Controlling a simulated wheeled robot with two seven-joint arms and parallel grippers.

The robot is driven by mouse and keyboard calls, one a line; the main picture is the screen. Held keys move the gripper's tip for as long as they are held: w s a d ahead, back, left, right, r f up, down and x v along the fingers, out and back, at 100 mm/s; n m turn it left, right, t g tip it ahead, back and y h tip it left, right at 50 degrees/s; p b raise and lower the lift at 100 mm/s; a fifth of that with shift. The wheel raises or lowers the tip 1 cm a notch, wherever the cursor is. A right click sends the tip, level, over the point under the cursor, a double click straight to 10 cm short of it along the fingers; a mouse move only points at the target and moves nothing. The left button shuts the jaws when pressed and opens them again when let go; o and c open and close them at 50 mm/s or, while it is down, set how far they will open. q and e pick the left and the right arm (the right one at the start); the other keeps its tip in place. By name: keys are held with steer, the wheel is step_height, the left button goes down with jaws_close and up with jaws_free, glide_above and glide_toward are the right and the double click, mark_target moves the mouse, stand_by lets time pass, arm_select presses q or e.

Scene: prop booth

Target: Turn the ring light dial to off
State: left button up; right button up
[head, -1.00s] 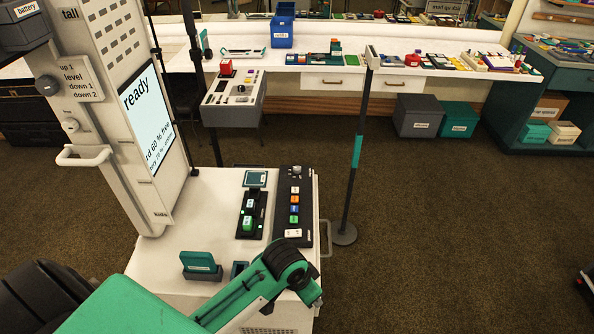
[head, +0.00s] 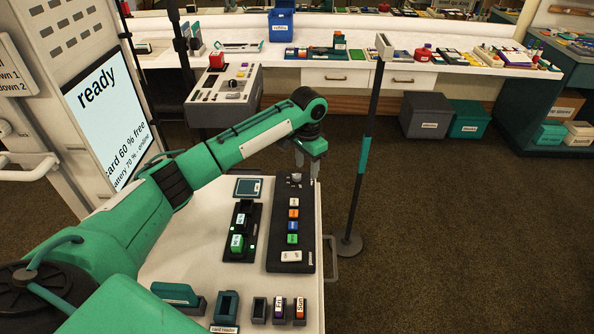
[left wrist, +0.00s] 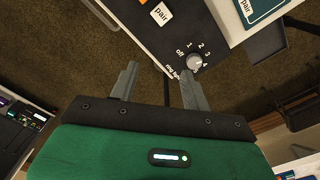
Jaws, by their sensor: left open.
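The ring light dial (left wrist: 195,62) is a small pale round knob at the end of a dark control panel (left wrist: 160,36) in the left wrist view. Marks "off", 1, 2 and more numbers ring it; I cannot tell which one it points to. In the head view the dial (head: 296,178) sits at the panel's far end. My left gripper (left wrist: 159,72) is open and empty, its right finger near the dial, with the dial outside the gap. In the head view the gripper (head: 308,168) points down close to the dial. My right gripper is not in view.
The panel lies on a white cart top (head: 190,240) with colored buttons and a second black strip (head: 240,232) beside it. A dark pole (head: 365,160) stands just right of the cart. A tall machine with a "ready" screen (head: 108,115) stands at left.

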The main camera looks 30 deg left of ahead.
arm_select(q)
step_height(320, 180, up, 4)
steer(key=n, duration=0.1)
glide_above(297, 175)
step_height(297, 175, down, 13)
steer(key=shift+s+f, duration=0.1)
steer(key=shift+f, duration=0.05)
steer(key=c, duration=1)
